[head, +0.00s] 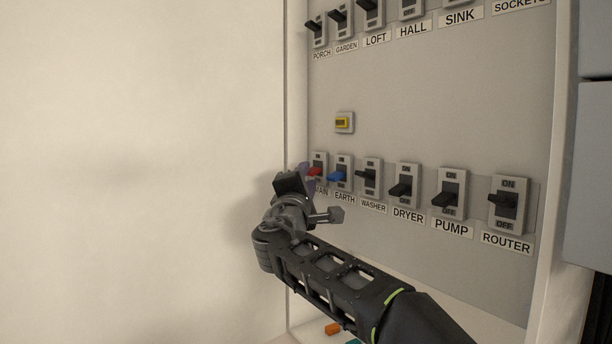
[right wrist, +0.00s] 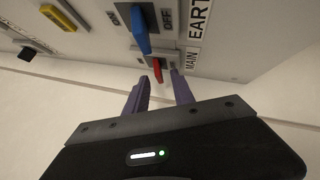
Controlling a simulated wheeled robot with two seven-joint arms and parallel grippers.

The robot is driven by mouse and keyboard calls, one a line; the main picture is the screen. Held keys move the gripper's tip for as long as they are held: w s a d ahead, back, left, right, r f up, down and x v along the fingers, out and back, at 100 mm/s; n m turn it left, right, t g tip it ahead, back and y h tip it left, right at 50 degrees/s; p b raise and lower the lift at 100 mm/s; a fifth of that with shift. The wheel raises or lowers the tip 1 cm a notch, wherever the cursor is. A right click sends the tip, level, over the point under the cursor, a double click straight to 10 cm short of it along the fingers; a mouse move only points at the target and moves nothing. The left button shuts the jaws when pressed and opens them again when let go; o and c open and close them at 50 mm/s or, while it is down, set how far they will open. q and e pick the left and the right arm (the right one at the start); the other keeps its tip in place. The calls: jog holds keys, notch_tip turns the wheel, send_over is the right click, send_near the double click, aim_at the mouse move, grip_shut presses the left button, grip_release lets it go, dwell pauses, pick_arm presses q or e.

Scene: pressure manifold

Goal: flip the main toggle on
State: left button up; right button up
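The main toggle has a red lever (head: 315,172) on a small grey plate, at the left end of the lower switch row, above its MAIN label. My right gripper (head: 304,172) is right at this toggle in the head view, partly covering its label. In the right wrist view the red lever (right wrist: 157,72) shows between and just beyond the tips of my right gripper's two purple fingers (right wrist: 160,82). The fingers are apart; I cannot tell if either touches the lever. Whether the lever sits at ON or OFF is not clear. My left gripper is not in view.
The earth toggle's blue lever (head: 337,176) is close beside the main one; it also shows in the right wrist view (right wrist: 141,32). Black-levered washer (head: 368,175), dryer and other switches continue rightward. A yellow indicator (head: 344,122) sits above. A pale wall is at left.

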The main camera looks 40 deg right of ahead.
jog(key=shift+c, duration=0.4)
grip_shut()
